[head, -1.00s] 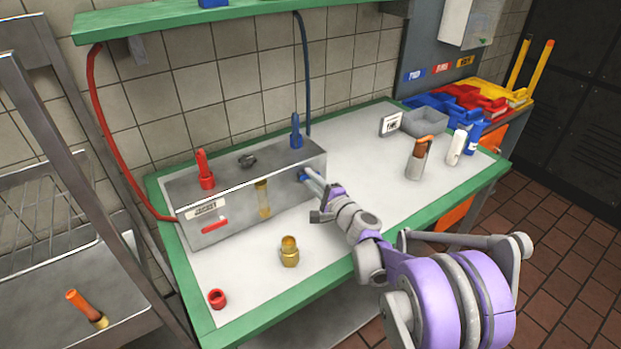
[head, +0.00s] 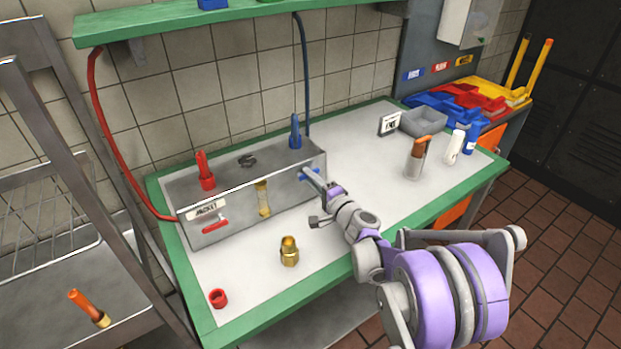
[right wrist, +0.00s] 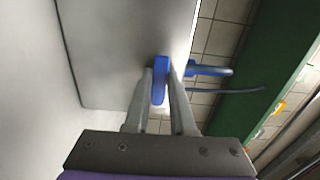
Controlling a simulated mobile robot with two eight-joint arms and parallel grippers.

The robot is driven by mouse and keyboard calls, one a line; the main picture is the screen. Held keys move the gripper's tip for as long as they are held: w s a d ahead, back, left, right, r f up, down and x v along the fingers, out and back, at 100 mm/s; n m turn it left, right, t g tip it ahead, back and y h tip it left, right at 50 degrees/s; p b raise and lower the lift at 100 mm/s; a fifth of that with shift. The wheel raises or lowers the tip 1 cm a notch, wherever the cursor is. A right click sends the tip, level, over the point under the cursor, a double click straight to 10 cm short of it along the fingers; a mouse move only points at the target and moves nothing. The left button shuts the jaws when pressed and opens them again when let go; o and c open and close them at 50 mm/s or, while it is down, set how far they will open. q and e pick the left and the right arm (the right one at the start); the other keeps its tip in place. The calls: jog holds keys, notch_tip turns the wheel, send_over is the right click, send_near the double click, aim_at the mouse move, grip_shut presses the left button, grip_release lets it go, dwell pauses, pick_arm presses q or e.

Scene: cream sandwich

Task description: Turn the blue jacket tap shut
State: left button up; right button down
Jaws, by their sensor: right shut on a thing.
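The jacket is a grey metal box (head: 240,200) with a "JACKET" label, on the white bench top. The blue tap (head: 304,176) sits low on the box's front near its right end. My right gripper (head: 313,181) reaches it from the front right and is shut on its handle, covering part of it. In the right wrist view the blue handle (right wrist: 160,70) lies between the two grey fingers. A red tap (head: 216,226) is on the front at the left, lying roughly level. My left gripper is out of view.
The bench middle right is clear.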

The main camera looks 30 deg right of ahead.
jog(key=c, duration=0.8)
grip_release()
jog(key=shift+o, duration=0.2)
jog(key=s+d+b, duration=0.1)
jog(key=s, duration=0.9)
jog(key=shift+s+d, duration=0.25)
jog(key=shift+s, duration=0.15)
